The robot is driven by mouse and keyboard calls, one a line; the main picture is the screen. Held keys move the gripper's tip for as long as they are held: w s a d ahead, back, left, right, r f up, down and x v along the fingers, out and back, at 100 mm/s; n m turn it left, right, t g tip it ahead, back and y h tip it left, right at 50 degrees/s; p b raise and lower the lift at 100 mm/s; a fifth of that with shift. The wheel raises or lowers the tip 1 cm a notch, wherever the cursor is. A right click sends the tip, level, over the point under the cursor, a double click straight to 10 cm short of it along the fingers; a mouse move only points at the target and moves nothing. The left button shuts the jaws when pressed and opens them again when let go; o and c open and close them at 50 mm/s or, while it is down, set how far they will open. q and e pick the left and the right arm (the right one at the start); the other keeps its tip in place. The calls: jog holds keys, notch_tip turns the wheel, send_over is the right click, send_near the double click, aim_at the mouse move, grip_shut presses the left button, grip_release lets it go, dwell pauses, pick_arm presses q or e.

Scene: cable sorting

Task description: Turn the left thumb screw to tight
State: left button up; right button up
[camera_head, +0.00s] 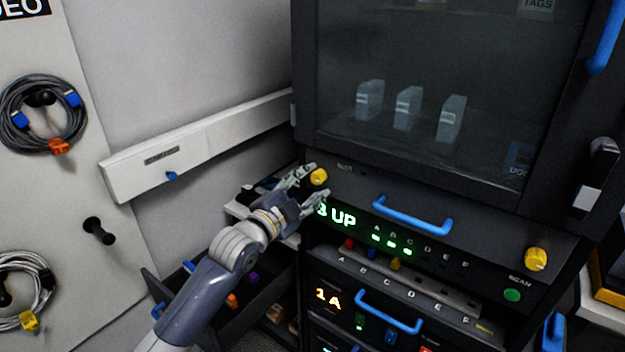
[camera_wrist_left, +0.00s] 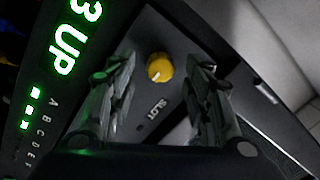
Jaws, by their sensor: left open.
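The left thumb screw (camera_head: 319,177) is a yellow knob at the left end of the dark panel. In the left wrist view the yellow knob (camera_wrist_left: 160,67) has a pale mark on its face and sits beyond my fingertips, between them. My left gripper (camera_head: 312,184) is open, with one finger on each side of the knob; I cannot tell whether either finger touches it. It also shows in the left wrist view (camera_wrist_left: 165,72). A second yellow thumb screw (camera_head: 536,259) is at the panel's right end. My right gripper is not in view.
A blue handle (camera_head: 412,215) sticks out of the panel right of my gripper, above a green lit display (camera_head: 342,217). A glass-fronted cabinet (camera_head: 430,90) is above. A white rail (camera_head: 200,145) runs along the wall at left. An open drawer (camera_head: 225,310) lies below my arm.

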pick_arm(q)
jog(key=shift+w+d, duration=0.4)
jog(key=shift+w, duration=0.35)
grip_shut()
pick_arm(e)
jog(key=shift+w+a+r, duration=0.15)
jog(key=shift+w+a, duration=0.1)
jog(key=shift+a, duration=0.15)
